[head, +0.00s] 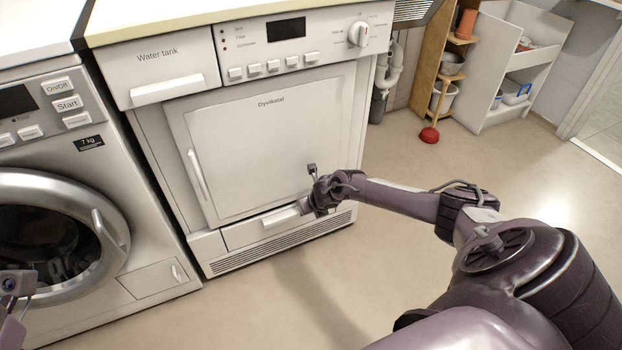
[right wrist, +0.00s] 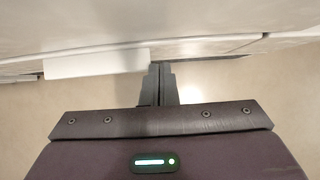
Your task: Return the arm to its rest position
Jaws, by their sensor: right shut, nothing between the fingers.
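My right arm (head: 400,197) reaches from the lower right toward the white dryer (head: 265,150). My right gripper (head: 303,207) is at the dryer's lower front, by the handle of the low drawer (head: 280,218). In the right wrist view my right gripper (right wrist: 158,75) has its fingers together with nothing between them. The white handle (right wrist: 95,63) is just left of the fingertips there; I cannot tell whether they touch. Only a small part of my left arm shows at the lower left edge of the head view; its fingers are out of sight.
A washing machine (head: 60,200) with a round door stands left of the dryer. The dryer's door is shut. A red plunger (head: 429,135) stands on the floor by wooden and white shelves (head: 515,70) at the back right. The floor (head: 330,290) in front is clear.

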